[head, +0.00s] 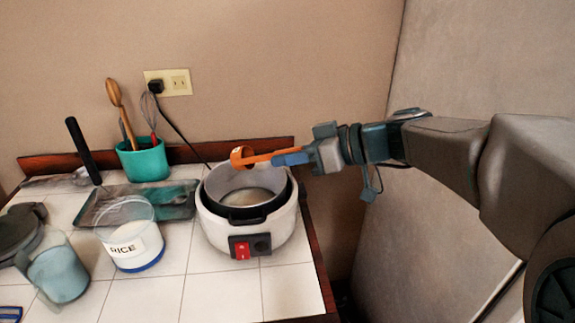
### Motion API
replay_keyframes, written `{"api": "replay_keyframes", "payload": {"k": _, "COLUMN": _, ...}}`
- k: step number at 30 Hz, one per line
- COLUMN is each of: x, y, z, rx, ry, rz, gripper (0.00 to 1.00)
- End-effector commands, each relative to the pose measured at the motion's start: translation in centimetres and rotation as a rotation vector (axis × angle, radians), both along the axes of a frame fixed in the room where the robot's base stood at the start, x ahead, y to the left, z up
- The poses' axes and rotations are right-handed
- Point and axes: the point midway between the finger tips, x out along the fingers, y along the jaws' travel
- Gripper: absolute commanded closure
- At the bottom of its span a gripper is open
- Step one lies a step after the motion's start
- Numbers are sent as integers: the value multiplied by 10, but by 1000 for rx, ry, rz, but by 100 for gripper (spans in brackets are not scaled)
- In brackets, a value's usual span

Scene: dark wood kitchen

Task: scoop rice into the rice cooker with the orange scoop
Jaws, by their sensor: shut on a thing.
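My gripper (291,158) comes in from the right and is shut on the handle of the orange scoop (240,157). The scoop is held about level, with its cup end to the left, over the back part of the rice cooker's opening. The cup looks tipped on its side; its inside is hard to make out. The rice cooker (214,228) is white with a dark inner rim, a red switch in front and no lid on. Some pale content shows at the bottom of its pot. A clear tub labelled RICE (131,245) stands to the left of the cooker, open, with white content.
A teal utensil holder (144,162) with a wooden spoon and whisk stands at the back. A dark tray (125,204) lies behind the tub. A jug (60,273) stands front left. The tiled counter is clear in front of the cooker.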

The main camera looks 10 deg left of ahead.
Motion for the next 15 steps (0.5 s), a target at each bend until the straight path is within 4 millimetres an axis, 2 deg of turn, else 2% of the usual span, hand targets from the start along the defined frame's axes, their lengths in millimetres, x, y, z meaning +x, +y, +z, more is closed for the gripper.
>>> {"api": "replay_keyframes", "payload": {"k": 1, "x": -1, "y": -1, "z": -6, "rx": 10, "ry": -5, "rz": -2, "gripper": 100}}
{"api": "replay_keyframes", "payload": {"k": 15, "x": -4, "y": -5, "z": -14, "rx": 97, "ry": -29, "rz": -21, "gripper": 100}}
